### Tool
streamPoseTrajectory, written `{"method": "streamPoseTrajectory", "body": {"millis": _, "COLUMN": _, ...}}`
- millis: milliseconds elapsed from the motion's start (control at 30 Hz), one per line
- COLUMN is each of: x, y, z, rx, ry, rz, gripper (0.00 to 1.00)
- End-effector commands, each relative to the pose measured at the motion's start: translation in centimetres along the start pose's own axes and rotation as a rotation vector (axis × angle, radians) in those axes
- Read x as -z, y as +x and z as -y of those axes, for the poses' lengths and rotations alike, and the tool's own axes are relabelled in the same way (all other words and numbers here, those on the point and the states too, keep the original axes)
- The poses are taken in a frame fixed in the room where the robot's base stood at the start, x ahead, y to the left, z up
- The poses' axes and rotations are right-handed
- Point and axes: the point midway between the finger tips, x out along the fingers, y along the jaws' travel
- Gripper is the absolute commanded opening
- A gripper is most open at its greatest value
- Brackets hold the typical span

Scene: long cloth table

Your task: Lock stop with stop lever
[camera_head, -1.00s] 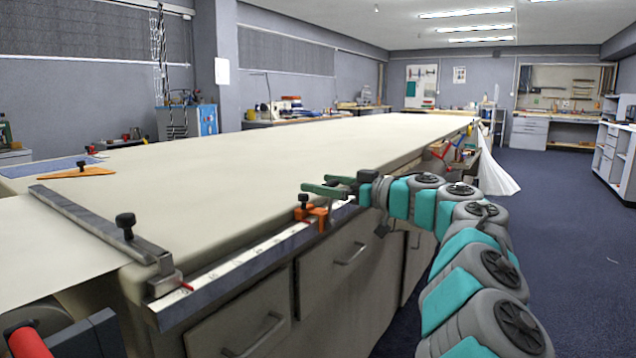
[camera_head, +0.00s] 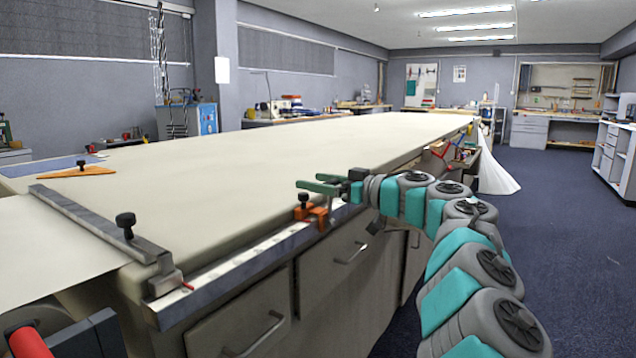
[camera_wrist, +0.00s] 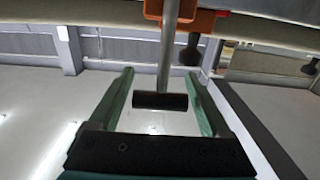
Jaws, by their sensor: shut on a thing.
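The orange stop (camera_head: 317,214) sits on the ruler rail along the table's near edge, with a black knob (camera_head: 303,198) on top. It also shows at the top of the wrist view (camera_wrist: 203,22). In the wrist view the stop lever is a metal rod with a dark crosswise grip (camera_wrist: 160,101). My gripper (camera_head: 318,186) is just above the stop in the head view. In the head view the lever is hard to make out.
The ruler rail (camera_head: 250,252) runs along the edge of the long cloth table (camera_head: 300,150). A metal bar with a black knob (camera_head: 95,222) lies across the table's near end. An orange triangle (camera_head: 80,172) lies at the left. Drawers (camera_head: 240,318) are below; the floor at right is open.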

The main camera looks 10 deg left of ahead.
Motion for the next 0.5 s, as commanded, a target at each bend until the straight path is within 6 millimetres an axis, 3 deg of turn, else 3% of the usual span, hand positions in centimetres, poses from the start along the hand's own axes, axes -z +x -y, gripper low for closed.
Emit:
{"method": "streamPoseTrajectory", "body": {"millis": 67, "x": 0.01, "y": 0.0, "z": 0.01, "rx": 0.0, "ry": 0.0, "rz": 0.0, "gripper": 0.37}}
{"method": "streamPoseTrajectory", "body": {"millis": 400, "x": 0.01, "y": -0.01, "z": 0.0, "rx": 0.0, "ry": 0.0, "rz": 0.0, "gripper": 0.0}}
{"method": "streamPoseTrajectory", "body": {"millis": 500, "x": 0.01, "y": 0.0, "z": 0.0, "rx": 0.0, "ry": 0.0, "rz": 0.0, "gripper": 0.0}}
